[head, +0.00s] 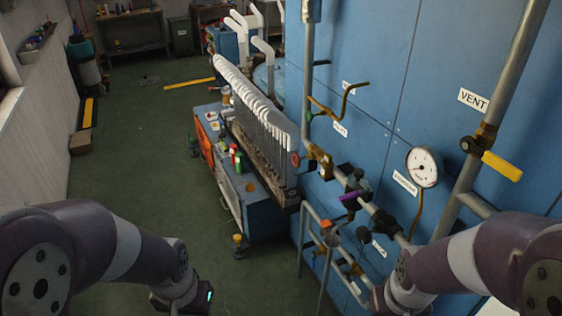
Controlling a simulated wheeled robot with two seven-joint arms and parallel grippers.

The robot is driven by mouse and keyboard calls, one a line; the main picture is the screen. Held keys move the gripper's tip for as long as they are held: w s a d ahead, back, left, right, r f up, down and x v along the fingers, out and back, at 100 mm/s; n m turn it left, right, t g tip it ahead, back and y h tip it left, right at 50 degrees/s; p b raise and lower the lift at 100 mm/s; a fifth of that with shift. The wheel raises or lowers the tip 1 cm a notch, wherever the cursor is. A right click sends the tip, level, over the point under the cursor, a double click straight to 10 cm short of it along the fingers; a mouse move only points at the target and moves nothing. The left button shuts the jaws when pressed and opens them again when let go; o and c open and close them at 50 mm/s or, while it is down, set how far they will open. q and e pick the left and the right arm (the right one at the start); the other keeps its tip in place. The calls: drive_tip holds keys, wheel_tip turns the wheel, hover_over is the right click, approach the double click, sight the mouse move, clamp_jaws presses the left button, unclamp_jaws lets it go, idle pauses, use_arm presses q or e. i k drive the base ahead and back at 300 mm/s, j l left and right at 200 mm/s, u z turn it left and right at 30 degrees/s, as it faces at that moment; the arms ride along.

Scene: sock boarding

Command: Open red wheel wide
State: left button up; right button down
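A small red wheel (296,160) shows at the left end of a brass valve (320,158) on the pipe along the blue cabinet wall. It is seen nearly edge-on, and I cannot tell how far it is turned. My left arm comes in at the lower left, and its wrist ends at the bottom edge. My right arm comes in at the lower right, with its wrist also at the bottom edge. Both wrists are well below the wheel and apart from it. The fingers of both grippers are cut off by the frame.
A purple handle (354,195), a pressure gauge (422,167) and a yellow vent lever (502,167) sit along the pipes. A blue cart (259,205) with a row of grey boards (257,112) stands left of the wall. The green floor (140,170) at left is mostly clear.

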sight(296, 159)
drive_tip(key=z, duration=0.2)
drive_tip(key=i+j+z, duration=0.15)
drive_tip(key=j+z, duration=0.15)
drive_tip(key=i+j+z, duration=0.15)
drive_tip(key=j+z, duration=0.45)
drive_tip(key=j, duration=0.2)
drive_tip(key=i+j+z, duration=0.1)
drive_tip(key=j+z, duration=0.2)
drive_tip(key=j, duration=1.7)
drive_tip(key=i+z, duration=0.05)
